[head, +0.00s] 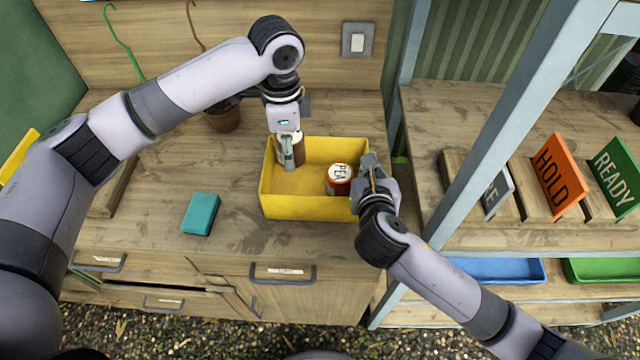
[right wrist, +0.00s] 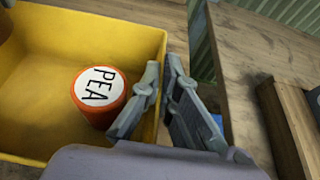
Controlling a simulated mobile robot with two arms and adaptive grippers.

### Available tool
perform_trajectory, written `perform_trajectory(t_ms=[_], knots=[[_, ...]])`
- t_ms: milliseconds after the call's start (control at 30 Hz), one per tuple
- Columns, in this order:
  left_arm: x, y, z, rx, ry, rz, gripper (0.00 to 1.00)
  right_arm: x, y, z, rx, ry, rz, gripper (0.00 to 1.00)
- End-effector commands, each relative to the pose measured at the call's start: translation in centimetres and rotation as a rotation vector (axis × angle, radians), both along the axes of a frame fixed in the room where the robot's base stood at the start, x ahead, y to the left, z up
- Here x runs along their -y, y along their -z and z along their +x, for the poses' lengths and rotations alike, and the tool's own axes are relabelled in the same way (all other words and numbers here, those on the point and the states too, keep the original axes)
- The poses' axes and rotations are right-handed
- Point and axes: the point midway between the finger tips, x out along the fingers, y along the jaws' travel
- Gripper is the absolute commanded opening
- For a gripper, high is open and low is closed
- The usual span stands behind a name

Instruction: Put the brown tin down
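The brown tin (head: 299,147) is at the back left of the yellow crate (head: 310,208), largely hidden behind my left gripper (head: 288,155). My left gripper points down with its fingers at the tin and looks shut on it. Whether the tin's base touches the crate floor is hidden. My right gripper (head: 372,172) is at the crate's right wall. In the right wrist view its fingers (right wrist: 166,98) lie on either side of the crate's wall (right wrist: 100,32) and look closed on it.
An orange-red tin marked PEA (head: 339,178) stands in the crate's right part, also in the right wrist view (right wrist: 100,92). A teal block (head: 201,213) lies left of the crate. A plant pot (head: 223,117) stands behind. A shelf with HOLD (head: 559,175) and READY (head: 617,178) signs is right.

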Motion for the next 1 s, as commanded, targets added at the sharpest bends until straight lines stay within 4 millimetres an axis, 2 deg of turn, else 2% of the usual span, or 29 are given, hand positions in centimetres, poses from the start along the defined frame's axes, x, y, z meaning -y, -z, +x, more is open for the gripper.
perform_trajectory(t_ms=[200, 433, 633, 767, 1000], knots=[[-0.1, 4.1, -0.1, -0.002, -0.023, 0.002, 0.15, 0.0, 0.0, 0.0, -0.001, 0.0, 0.0, 0.0], [-0.1, 6.5, -0.1, 0.0, -0.022, 0.002, 0.15, 0.0, 0.0, 0.0, -0.001, 0.0, 0.0, 0.0], [0.0, 9.7, -0.1, 0.0, -0.021, 0.002, 0.15, 0.0, 0.0, 0.0, -0.001, 0.0, 0.0, 0.0], [0.0, 10.6, -0.1, 0.001, -0.019, 0.001, 0.15, 0.0, 0.0, 0.0, -0.001, 0.0, 0.0, 0.0], [0.0, 10.7, -0.1, 0.001, -0.02, 0.0, 0.15, 0.0, 0.0, 0.0, -0.001, 0.0, 0.0, 0.0]])
